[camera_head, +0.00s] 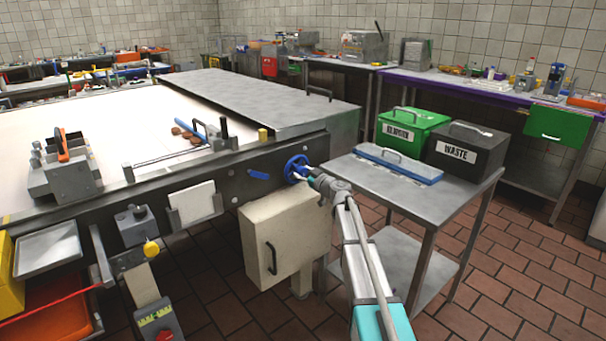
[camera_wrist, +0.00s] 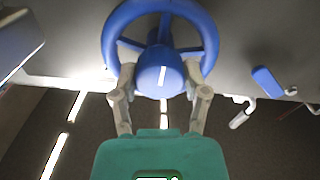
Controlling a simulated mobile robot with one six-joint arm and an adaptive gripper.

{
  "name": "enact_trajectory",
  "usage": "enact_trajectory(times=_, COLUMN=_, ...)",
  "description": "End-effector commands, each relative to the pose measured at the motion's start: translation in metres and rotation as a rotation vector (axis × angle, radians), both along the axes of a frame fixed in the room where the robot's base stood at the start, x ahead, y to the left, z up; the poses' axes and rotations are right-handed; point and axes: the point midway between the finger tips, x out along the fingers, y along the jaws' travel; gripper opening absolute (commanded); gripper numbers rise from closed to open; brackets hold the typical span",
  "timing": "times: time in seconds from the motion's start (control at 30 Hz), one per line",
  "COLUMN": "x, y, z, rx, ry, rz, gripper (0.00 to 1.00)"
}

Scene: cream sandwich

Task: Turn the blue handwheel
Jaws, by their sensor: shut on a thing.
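The blue handwheel (camera_head: 296,168) is mounted on the dark side panel of the large machine, near its right end. It fills the top middle of the wrist view (camera_wrist: 160,78), with spokes, a round hub and a white mark on the hub. My gripper (camera_head: 312,178) is at the wheel, coming from the lower right. In the wrist view my gripper (camera_wrist: 160,92) has one finger on each side of the hub, at the lower part of the wheel.
A blue lever (camera_head: 259,175) sits left of the wheel. A cream cabinet box (camera_head: 285,236) hangs below it. A steel side table (camera_head: 440,205) stands close on the right, bearing a blue-lidded tray (camera_head: 398,164), a green bin (camera_head: 408,128) and a dark waste bin (camera_head: 466,150).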

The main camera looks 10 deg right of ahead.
Motion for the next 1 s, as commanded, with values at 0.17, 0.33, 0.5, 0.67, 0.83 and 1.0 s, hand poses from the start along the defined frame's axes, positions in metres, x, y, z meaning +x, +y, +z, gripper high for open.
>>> enact_trajectory(times=0.17, x=0.0006, y=0.0002, z=0.0001, rx=0.014, ry=0.008, rz=0.000, gripper=0.11)
enact_trajectory(times=0.33, x=0.0007, y=0.0001, z=0.0002, rx=0.053, ry=0.031, rz=0.000, gripper=0.11)
enact_trajectory(times=0.5, x=0.0009, y=0.0001, z=0.0002, rx=0.130, ry=0.075, rz=0.000, gripper=0.11)
enact_trajectory(times=0.67, x=0.0010, y=0.0000, z=0.0002, rx=0.233, ry=0.135, rz=0.000, gripper=0.11)
enact_trajectory(times=0.83, x=0.0012, y=-0.0001, z=0.0002, rx=0.366, ry=0.213, rz=0.000, gripper=0.11)
enact_trajectory(times=1.0, x=0.0014, y=-0.0002, z=0.0003, rx=0.506, ry=0.294, rz=0.000, gripper=0.11)
